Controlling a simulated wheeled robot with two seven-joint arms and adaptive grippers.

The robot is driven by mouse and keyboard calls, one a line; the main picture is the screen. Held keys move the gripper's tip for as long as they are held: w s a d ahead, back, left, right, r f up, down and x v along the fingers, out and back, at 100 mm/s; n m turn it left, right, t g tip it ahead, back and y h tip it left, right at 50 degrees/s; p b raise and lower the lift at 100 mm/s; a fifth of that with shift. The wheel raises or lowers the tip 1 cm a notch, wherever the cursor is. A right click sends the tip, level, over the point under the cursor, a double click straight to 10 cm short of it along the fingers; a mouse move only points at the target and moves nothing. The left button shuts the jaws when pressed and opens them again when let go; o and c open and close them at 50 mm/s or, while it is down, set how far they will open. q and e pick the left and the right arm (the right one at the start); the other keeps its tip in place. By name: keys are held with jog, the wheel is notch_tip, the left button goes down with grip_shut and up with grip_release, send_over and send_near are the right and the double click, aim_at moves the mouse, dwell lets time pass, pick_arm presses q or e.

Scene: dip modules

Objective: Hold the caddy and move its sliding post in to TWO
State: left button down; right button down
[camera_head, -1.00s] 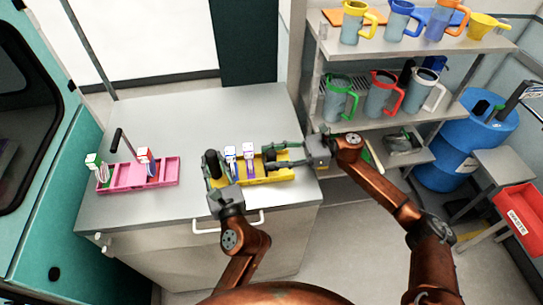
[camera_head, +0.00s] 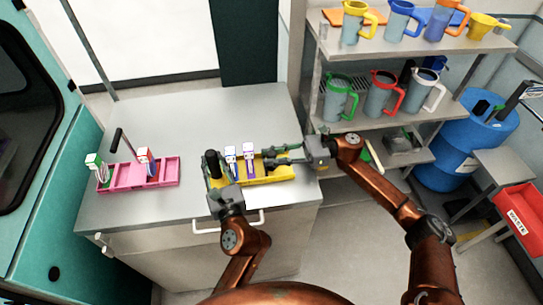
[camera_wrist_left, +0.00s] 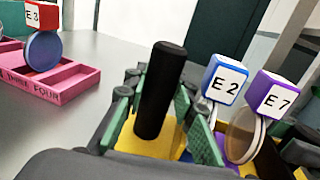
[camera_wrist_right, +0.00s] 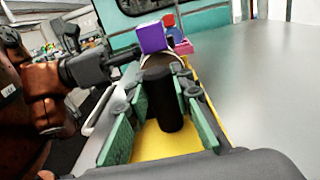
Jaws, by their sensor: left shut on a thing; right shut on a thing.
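The yellow caddy (camera_head: 283,174) stands near the front edge of the counter. Two upright modules stand in it, marked E2 (camera_wrist_left: 225,84) and E7 (camera_wrist_left: 277,95) in the left wrist view. My left gripper (camera_head: 213,168) is shut on the caddy's upright black handle (camera_wrist_left: 161,90) at the left end. My right gripper (camera_head: 270,157) reaches in from the right and is shut on a black post (camera_wrist_right: 161,98) standing in the caddy, right of the modules. The green finger pads flank this post in the right wrist view. The caddy's lettering cannot be read.
A pink caddy (camera_head: 163,179) with two modules and a black handle stands left on the counter (camera_head: 200,115). Shelves with coloured jugs (camera_head: 383,92) stand at the right. The counter behind the caddies is clear.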

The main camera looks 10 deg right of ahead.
jog(key=shift+a, duration=1.4)
jog(key=c, duration=1.7)
grip_release()
jog(key=shift+o, duration=0.2)
jog(key=shift+d, duration=0.2)
jog(key=d, duration=1.1)
jog(key=shift+d, duration=0.4)
